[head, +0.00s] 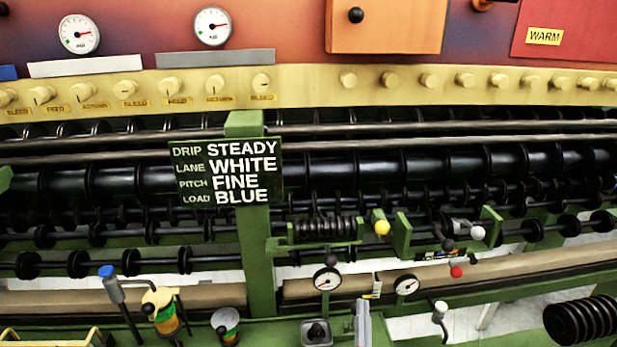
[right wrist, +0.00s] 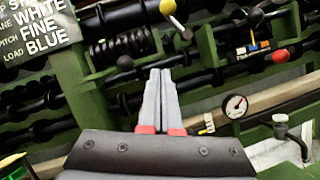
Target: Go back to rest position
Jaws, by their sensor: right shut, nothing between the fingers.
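My right gripper (head: 362,312) shows at the bottom centre of the head view as narrow grey fingers pointing up toward the green machine frame. In the right wrist view its two grey fingers (right wrist: 160,78), with red bands at their bases, are together and hold nothing. The fingertips appear in front of the lower machine rail, below a black coil (right wrist: 122,47); whether they touch anything I cannot tell. My left gripper is not in view.
A green sign (head: 226,173) hangs on a green post. A black ribbed coil (head: 582,320) is at lower right.

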